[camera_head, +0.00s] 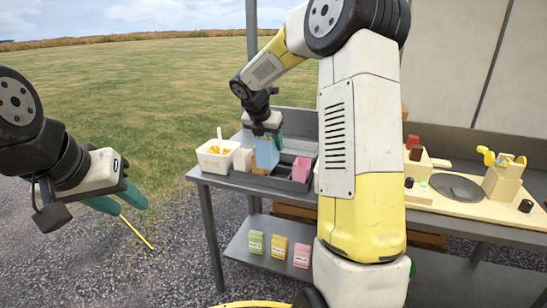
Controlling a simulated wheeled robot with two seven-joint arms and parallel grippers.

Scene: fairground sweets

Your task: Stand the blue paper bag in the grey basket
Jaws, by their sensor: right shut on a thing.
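The blue paper bag (267,154) hangs upright below my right gripper (266,133), which is shut on its top. The dark grey basket (290,184) stands on the metal table. The bag is over or in its left part; I cannot tell whether its bottom touches, as the basket's inside is partly hidden. A pink bag (301,169) stands in the basket's right part. An orange-tan item (257,168) is just left of the blue bag. My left gripper (121,206) is away to the left, off the table, its green fingers apart.
A white tub (215,161) with orange contents and a cream block (242,160) stand left of the basket. My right arm hides the table's middle. A cream stove unit (455,186) is at right. Green, yellow and pink packets (277,247) stand on the lower shelf.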

